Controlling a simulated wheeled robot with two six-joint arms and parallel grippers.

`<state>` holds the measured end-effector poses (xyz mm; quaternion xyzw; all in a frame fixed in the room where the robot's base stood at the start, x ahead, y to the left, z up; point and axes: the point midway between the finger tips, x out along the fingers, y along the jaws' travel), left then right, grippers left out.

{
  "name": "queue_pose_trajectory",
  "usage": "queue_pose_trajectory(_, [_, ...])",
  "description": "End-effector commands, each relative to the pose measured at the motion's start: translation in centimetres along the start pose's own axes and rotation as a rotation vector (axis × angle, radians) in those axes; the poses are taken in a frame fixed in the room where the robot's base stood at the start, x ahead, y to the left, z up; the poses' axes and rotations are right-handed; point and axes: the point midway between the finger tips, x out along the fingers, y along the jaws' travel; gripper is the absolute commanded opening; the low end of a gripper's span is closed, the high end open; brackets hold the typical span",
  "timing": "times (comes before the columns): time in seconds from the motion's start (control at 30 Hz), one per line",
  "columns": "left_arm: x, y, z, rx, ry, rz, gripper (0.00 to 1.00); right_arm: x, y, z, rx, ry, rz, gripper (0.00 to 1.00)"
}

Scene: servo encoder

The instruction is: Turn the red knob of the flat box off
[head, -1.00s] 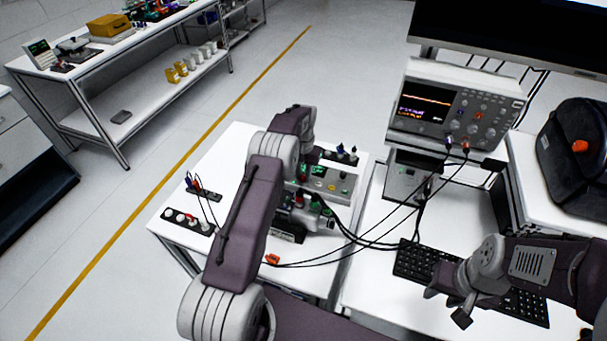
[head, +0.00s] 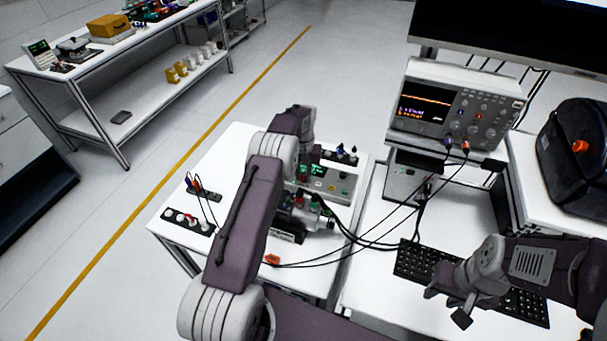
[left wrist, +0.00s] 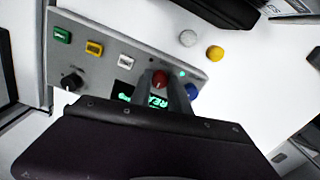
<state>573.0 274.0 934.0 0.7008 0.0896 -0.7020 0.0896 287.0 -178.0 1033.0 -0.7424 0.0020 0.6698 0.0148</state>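The flat box (head: 345,187) is a grey panel on the white table, partly hidden by my left arm in the head view. The left wrist view shows its face (left wrist: 100,57) with the red knob (left wrist: 160,78), a blue knob (left wrist: 192,92), a black knob (left wrist: 71,81), and green, yellow and white buttons. A small display (left wrist: 126,90) with green letters is partly covered. My left gripper (left wrist: 164,85) has its two fingers on either side of the red knob, seemingly touching it; the fingertips are hidden in the head view. My right gripper (head: 447,303) is empty, its fingers apart, over the keyboard.
An oscilloscope (head: 456,108) stands behind, with black cables running across the table. A black keyboard (head: 415,262) lies at the right. Black strips with plugs (head: 187,221) lie at the left of the table. A black bag (head: 575,150) sits at far right.

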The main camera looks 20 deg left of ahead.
Motion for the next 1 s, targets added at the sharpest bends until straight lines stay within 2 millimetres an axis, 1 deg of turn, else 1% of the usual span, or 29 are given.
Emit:
queue_pose_trajectory(0.03, [-0.2,0.0,-0.1,0.0,0.005,0.0,0.33,0.0,0.0,0.0,0.0,0.0,0.0,0.36])
queue_pose_trajectory(0.07, [-0.2,0.0,-0.1,0.0,0.004,0.0,0.42,0.0,0.0,0.0,0.0,0.0,0.0,0.36])
queue_pose_trajectory(0.1, [-0.2,0.0,-0.1,0.0,0.004,0.0,0.44,0.0,0.0,0.0,0.0,0.0,0.0,0.36])
queue_pose_trajectory(0.37, [-0.1,0.0,-0.1,0.0,0.002,0.0,0.44,0.0,0.0,0.0,0.0,0.0,0.0,0.36])
queue_pose_trajectory(0.43, [-0.5,0.0,-0.1,0.0,0.003,0.0,0.44,0.2,0.0,0.0,0.0,0.0,0.0,0.36])
queue_pose_trajectory(0.53, [-2.2,0.0,-0.1,0.0,0.006,0.0,0.44,0.7,0.0,0.1,0.0,0.0,0.0,0.36])
queue_pose_trajectory(0.63, [-4.6,0.0,-0.2,0.0,0.008,0.001,0.44,1.0,0.0,0.1,0.0,0.0,0.0,0.36])
queue_pose_trajectory(0.7, [-6.2,0.0,-0.1,0.0,0.007,0.0,0.44,1.0,0.0,0.1,0.0,0.0,0.0,0.36])
queue_pose_trajectory(0.8, [-8.0,0.0,-0.1,0.0,0.006,0.0,0.44,0.9,0.0,0.1,0.0,0.0,0.0,0.36])
queue_pose_trajectory(0.9, [-8.9,0.0,-0.1,0.0,0.004,0.0,0.44,0.9,0.0,0.1,0.0,0.0,0.0,0.36])
queue_pose_trajectory(1.0, [-9.2,0.0,0.0,0.0,0.003,0.0,0.44,0.9,0.0,0.1,0.0,0.0,0.0,0.36])
